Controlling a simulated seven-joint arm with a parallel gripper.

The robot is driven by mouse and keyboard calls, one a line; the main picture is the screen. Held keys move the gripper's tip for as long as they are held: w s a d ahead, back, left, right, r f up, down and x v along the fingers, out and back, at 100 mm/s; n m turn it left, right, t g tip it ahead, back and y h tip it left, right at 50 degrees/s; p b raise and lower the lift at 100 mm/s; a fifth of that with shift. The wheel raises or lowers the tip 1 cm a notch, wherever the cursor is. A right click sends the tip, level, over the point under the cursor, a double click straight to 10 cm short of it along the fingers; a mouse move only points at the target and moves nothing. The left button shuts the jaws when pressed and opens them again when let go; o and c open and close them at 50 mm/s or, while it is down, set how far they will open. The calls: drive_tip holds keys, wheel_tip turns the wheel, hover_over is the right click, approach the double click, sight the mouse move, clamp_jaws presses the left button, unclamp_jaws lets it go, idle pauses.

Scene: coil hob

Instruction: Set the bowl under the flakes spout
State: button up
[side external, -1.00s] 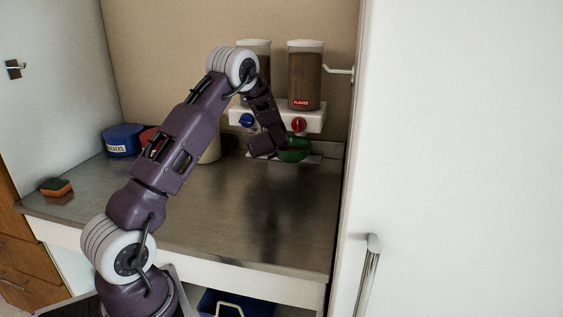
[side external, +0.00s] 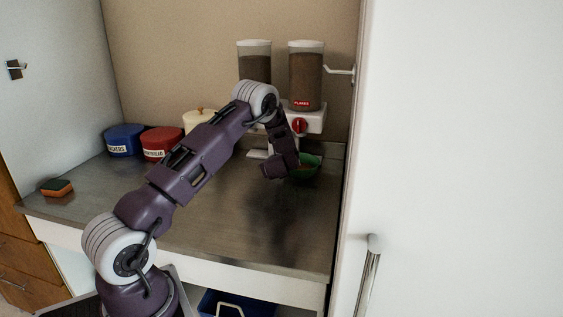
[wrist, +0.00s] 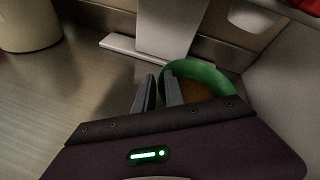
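The green bowl (side external: 313,160) is at the back right of the counter, in front of the dispenser and below the flakes container (side external: 306,80). Something brown shows inside it. My gripper (wrist: 160,88) is at the bowl's left side, its two fingers close together on either side of the wall, seemingly shut on it. The bowl's rim also shows in the wrist view (wrist: 205,73). The red flakes knob (side external: 299,125) is above and behind the bowl. The spout itself is not clear. I cannot tell whether the bowl touches the counter.
A second container (side external: 254,62) stands left of the flakes one. Blue (side external: 124,141) and red (side external: 161,145) canisters and a cream pot (side external: 198,120) stand at the back left. A sponge (side external: 57,187) lies far left. A white panel (side external: 450,150) bounds the right. The front counter is clear.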

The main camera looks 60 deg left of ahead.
drive_tip(key=shift+o, duration=1)
drive_tip(key=shift+d+r, duration=0.1)
drive_tip(key=shift+r, duration=0.1)
drive_tip(key=s+d+r+n+g, duration=0.3)
drive_tip(key=s+d+r+n, duration=0.4)
drive_tip(key=s, duration=0.4)
drive_tip(key=s+d+r+n+g, duration=0.2)
drive_tip(key=s+d+r+n, duration=0.3)
drive_tip(key=s+d+r, duration=0.55)
drive_tip(key=s+d+n+t+h, duration=0.1)
drive_tip(key=s+d+n+h, duration=0.1)
drive_tip(key=d, duration=0.6)
drive_tip(key=s+d+r+n+t+h, duration=0.1)
drive_tip(key=s+d+n+h, duration=0.2)
drive_tip(key=s+d+h, duration=0.2)
drive_tip(key=s+d+n+h, duration=0.3)
drive_tip(key=s+d, duration=0.4)
drive_tip(key=d, duration=0.3)
drive_tip(key=shift+s+d+r+t+h, duration=0.2)
drive_tip(key=shift+d+t+h, duration=0.1)
drive_tip(key=shift+t+h, duration=0.1)
